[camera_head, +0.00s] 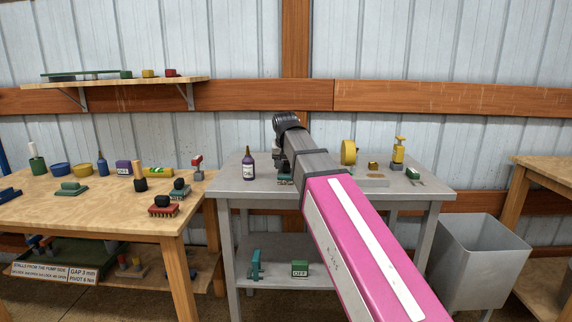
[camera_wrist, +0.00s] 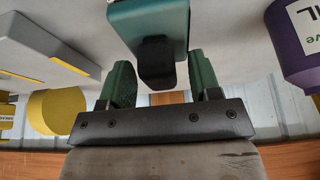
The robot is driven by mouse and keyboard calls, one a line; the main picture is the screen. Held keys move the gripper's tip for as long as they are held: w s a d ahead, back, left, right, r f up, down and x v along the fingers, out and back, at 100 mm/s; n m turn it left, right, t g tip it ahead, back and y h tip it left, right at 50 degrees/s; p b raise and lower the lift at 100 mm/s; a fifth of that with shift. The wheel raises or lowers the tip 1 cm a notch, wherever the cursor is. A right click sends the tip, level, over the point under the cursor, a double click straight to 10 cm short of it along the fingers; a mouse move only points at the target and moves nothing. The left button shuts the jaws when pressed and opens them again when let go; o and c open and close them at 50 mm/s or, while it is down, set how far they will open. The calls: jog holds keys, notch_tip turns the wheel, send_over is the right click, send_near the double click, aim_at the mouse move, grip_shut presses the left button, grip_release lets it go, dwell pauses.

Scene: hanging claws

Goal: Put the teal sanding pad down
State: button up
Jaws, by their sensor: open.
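The teal sanding pad (camera_wrist: 150,18) with its black knob shows at the top of the wrist view. My gripper (camera_wrist: 160,62) is open, with one green finger on each side of the knob and a gap showing beside each. In the head view the pad (camera_head: 286,180) is a small teal patch low beside my arm, at the top of the grey metal table (camera_head: 235,187). My arm hides most of it there, and I cannot tell clearly whether its underside rests fully on the table.
A purple bottle (camera_head: 248,165) stands left of the pad. A yellow roll (camera_head: 348,152), a yellow pump bottle (camera_head: 398,152) and a small green block (camera_head: 413,173) are on the right. A wooden bench (camera_head: 100,214) with several tools stands left, a grey bin (camera_head: 475,262) right.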

jog(key=v, duration=1.2)
jog(key=shift+r, duration=0.2)
